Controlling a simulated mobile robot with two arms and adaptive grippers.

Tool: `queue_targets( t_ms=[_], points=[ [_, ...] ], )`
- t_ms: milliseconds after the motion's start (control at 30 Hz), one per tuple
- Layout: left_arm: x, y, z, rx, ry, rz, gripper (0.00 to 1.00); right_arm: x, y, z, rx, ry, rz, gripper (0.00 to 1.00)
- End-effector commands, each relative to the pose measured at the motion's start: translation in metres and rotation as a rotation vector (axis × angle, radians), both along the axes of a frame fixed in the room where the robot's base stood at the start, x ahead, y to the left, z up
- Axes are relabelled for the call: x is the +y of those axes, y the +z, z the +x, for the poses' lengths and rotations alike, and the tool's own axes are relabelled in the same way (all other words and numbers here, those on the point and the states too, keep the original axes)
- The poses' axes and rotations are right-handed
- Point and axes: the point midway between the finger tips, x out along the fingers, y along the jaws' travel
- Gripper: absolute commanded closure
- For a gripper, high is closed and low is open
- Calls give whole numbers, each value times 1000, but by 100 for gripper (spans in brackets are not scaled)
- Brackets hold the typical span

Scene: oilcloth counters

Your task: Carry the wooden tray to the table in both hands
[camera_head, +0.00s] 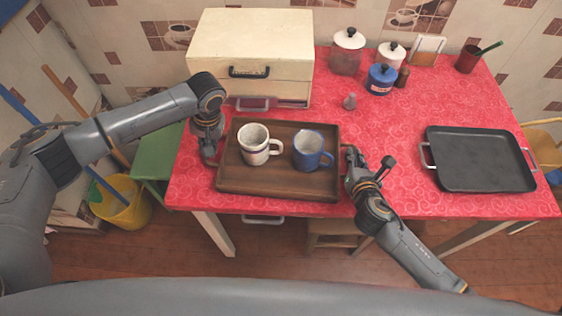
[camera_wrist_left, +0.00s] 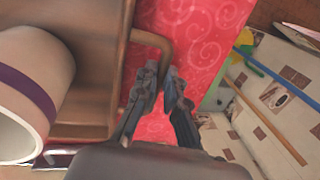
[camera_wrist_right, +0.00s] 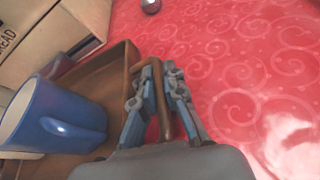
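The dark brown wooden tray (camera_head: 285,190) is level at the front left of the red-covered table (camera_head: 400,205); I cannot tell whether it touches the cloth. A white mug (camera_head: 255,150) with dark bands and a blue mug (camera_head: 308,155) stand upright in it. The blue mug also shows in the right wrist view (camera_wrist_right: 55,115). My left gripper (camera_wrist_left: 163,75) is at the tray's left handle (camera_wrist_left: 155,42), fingers close together around its bar. My right gripper (camera_wrist_right: 162,80) is shut on the tray's right handle (camera_wrist_right: 165,125), whose bar runs between the fingers.
A cream bread box (camera_head: 220,45) stands close behind the tray. Lidded jars (camera_head: 347,60), a blue canister (camera_head: 381,80) and a small grey item (camera_head: 349,101) stand farther back. A black griddle (camera_head: 480,160) lies at the right. Cloth between tray and griddle is partly clear.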

Motion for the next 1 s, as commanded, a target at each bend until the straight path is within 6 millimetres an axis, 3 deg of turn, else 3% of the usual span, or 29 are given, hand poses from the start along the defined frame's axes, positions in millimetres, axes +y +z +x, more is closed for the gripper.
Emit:
queue_targets(
  t_ms=[33,100,533,1000],
  points=[
    [-2,1,0,-1,-2,-4,82,2,0,0,-1,3,2,81],
    [-2,1,0,0,-2,-3,68,1,1,0,0,3,2,67],
    [-3,10,0,-2,-1,-2,67,0,1,0,0,0,0,67],
    [-21,99,-1,-3,-3,-3,67,0,0,0,0,0,0,67]
  ],
)
